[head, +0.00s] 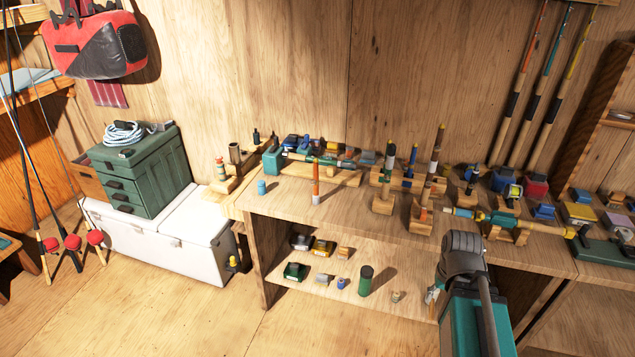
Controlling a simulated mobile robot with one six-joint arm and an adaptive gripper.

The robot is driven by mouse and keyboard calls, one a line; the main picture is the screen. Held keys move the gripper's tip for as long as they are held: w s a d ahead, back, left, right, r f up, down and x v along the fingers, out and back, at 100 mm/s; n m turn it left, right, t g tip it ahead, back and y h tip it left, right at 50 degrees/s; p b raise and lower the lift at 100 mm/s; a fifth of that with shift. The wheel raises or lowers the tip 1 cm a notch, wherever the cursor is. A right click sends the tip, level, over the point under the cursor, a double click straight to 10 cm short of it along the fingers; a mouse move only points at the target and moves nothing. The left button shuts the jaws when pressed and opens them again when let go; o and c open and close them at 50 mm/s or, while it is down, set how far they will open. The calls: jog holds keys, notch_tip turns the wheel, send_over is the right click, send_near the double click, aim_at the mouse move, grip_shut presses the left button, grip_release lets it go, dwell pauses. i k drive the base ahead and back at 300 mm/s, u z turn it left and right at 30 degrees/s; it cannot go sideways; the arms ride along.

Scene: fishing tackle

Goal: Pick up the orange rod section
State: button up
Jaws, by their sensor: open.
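The orange rod section (315,176) stands upright on the wooden workbench (345,205), near its front edge and left of the middle. It is a slim orange stick with a pale lower end. Nothing touches its front side. My arm shows at the lower right, in front of the bench and well to the right of the orange rod section. Nothing is seen held.
A white cooler (165,245) and green tackle box (143,172) stand at left. The near floor is clear.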

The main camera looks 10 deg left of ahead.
aim_at(316, 196)
jog(key=z, duration=0.05)
jog(key=i, duration=0.95)
jog(key=u, duration=0.05)
